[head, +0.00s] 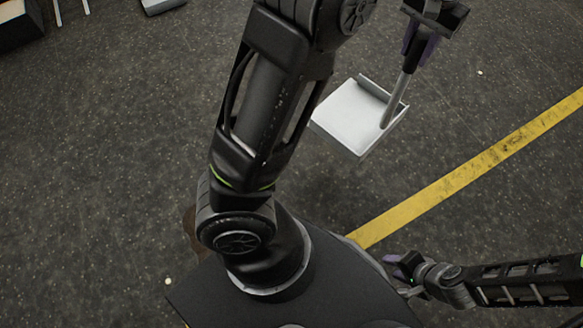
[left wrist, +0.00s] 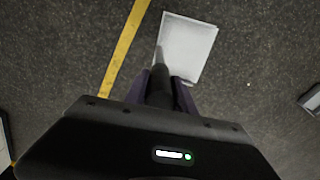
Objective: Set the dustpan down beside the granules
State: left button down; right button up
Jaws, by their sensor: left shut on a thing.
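The dustpan (head: 350,118) has a pale grey-white square pan and a grey stick handle rising towards the upper right. My left gripper (head: 411,55) is shut on the top of the handle, above the pan. In the left wrist view the dustpan (left wrist: 190,45) lies beyond the fingers, and the dark handle runs between the purple fingertips of my left gripper (left wrist: 161,88). I cannot tell if the pan touches the floor. No clear patch of granules shows. A small pale speck (head: 479,72) lies on the floor to the right. My right gripper (head: 403,268) is low, near my base; its jaws are unclear.
A worn yellow line (head: 450,185) crosses the dark speckled floor right of the dustpan. A pale object (head: 160,4) is cut off at the top edge. A grey object (left wrist: 311,98) stands at the right edge in the left wrist view. The floor around the pan is clear.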

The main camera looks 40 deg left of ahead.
pick_arm(q)
jog(key=s+a+f+n, duration=0.4)
jog(key=f+n, duration=0.1)
jog(key=f, duration=0.3)
jog(key=s+a+f+n, duration=0.4)
jog(key=f, duration=0.5)
jog(key=s+a+f+n+p, duration=0.1)
jog(key=s+a+f+n, duration=0.3)
jog(key=f, duration=0.5)
jog(key=shift+s+a+f+n, duration=0.15)
jog(key=shift+s+n, duration=0.05)
jog(key=shift+n, duration=0.6)
jog(key=shift+f, duration=0.1)
notch_tip(320, 180, down, 6)
jog(key=b, duration=0.2)
jog(key=shift+f+b, duration=0.75)
jog(key=shift+f, duration=1.25)
